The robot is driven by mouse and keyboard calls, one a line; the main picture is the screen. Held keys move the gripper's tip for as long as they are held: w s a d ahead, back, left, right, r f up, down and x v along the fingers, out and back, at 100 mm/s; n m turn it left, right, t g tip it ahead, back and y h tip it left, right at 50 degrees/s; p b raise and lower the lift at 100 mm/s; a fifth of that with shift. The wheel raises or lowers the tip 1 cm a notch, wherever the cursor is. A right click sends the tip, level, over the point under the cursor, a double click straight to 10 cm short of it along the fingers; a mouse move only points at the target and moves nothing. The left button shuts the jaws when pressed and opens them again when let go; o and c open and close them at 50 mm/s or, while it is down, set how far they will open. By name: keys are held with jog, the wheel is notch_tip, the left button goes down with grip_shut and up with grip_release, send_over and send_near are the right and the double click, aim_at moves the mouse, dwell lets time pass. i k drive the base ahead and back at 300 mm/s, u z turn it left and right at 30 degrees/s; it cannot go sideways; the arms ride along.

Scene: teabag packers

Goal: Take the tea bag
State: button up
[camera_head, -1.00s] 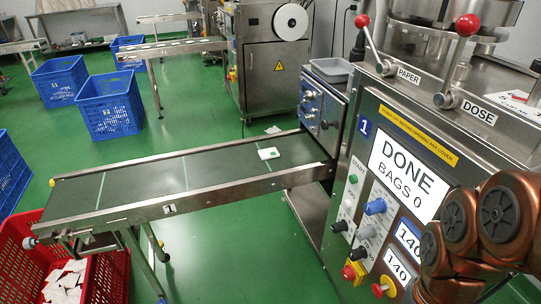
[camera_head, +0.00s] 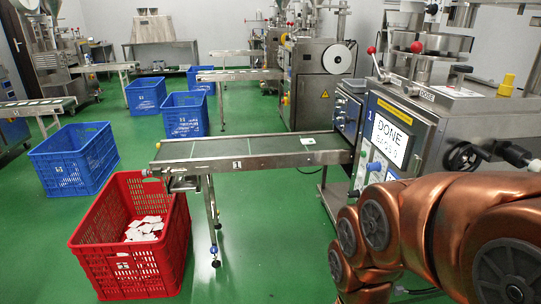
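A small white tea bag (camera_head: 308,141) lies flat on the dark belt of the conveyor (camera_head: 240,164), near its right end by the packing machine (camera_head: 436,118). My copper-coloured arm fills the lower right of the view. My gripper is not in view.
A red crate (camera_head: 127,268) with several white tea bags stands on the floor below the conveyor's left end. Blue crates (camera_head: 75,160) stand further back. Other packing machines and conveyors (camera_head: 240,75) are behind. Green floor (camera_head: 262,245) is clear in front of the conveyor.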

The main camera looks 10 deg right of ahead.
aim_at(305, 141)
jog(key=u, duration=0.6)
jog(key=i, duration=0.6)
jog(key=u, duration=0.45)
jog(key=i, duration=0.85)
jog(key=z, duration=0.75)
jog(key=i, duration=0.8)
jog(key=z, duration=0.8)
